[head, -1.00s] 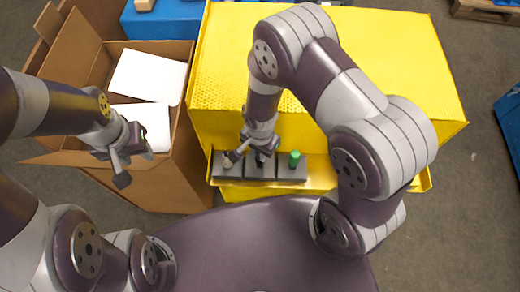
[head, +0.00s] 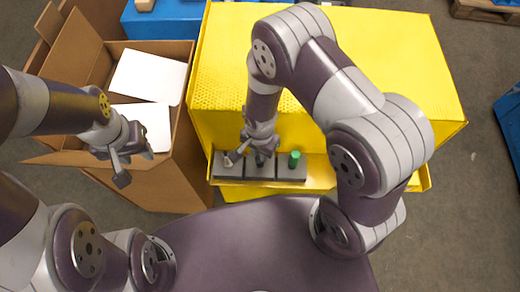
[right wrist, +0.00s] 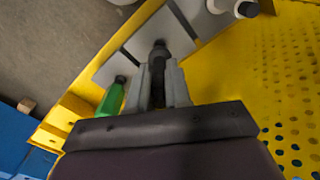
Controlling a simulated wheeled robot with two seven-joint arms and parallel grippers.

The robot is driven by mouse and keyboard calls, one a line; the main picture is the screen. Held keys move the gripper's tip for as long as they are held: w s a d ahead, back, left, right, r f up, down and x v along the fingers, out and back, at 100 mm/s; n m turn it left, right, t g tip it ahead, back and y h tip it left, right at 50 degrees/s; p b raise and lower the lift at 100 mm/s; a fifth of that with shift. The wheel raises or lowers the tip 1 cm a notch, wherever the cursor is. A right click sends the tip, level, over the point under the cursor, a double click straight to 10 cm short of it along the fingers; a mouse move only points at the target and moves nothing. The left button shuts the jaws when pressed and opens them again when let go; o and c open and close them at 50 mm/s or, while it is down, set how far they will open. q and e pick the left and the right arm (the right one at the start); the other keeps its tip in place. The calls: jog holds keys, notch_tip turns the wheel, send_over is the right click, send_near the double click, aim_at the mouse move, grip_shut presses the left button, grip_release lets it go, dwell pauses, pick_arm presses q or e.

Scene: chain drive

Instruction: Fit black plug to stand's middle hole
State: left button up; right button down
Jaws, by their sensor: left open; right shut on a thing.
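The grey stand (head: 290,174) sits on the yellow ledge at the front of the yellow box, with three blocks in a row. My right gripper (head: 258,154) points down over its middle block. In the right wrist view this gripper (right wrist: 159,88) is shut on the black plug (right wrist: 158,70), whose far end is at the middle block. I cannot tell how deep it sits in the hole. A green plug (head: 294,159) stands upright on the right block; it also shows in the right wrist view (right wrist: 112,98). My left gripper (head: 132,165) is open and empty above the cardboard box's front edge.
The open cardboard box (head: 185,150) with white sheets (head: 148,78) stands at the left, beside the yellow box (head: 390,60). A blue container (head: 165,20) is behind. My right arm spans the yellow box. Bare floor shows at the right.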

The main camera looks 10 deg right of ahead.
jog(key=shift+f+b, duration=1.45)
jog(key=shift+f, duration=0.6)
jog(key=c, duration=1)
grip_release()
notch_tip(320, 180, up, 13)
jog(key=shift+f+p, duration=0.1)
jog(key=shift+p, duration=0.35)
jog(key=shift+n, duration=0.6)
jog(key=shift+s+d+r+n+t, duration=0.25)
jog(key=shift+s+d+r+n, duration=0.3)
jog(key=shift+d+r+n, duration=0.9)
jog(key=shift+s+d+r+n+t, duration=0.2)
jog(key=shift+s+d+r+n, duration=0.3)
jog(key=shift+d+r+n, duration=0.95)
jog(key=shift+s+d+r+n+t, duration=0.25)
jog(key=shift+s+d+r+n, duration=0.3)
jog(key=shift+d+r+n, duration=0.9)
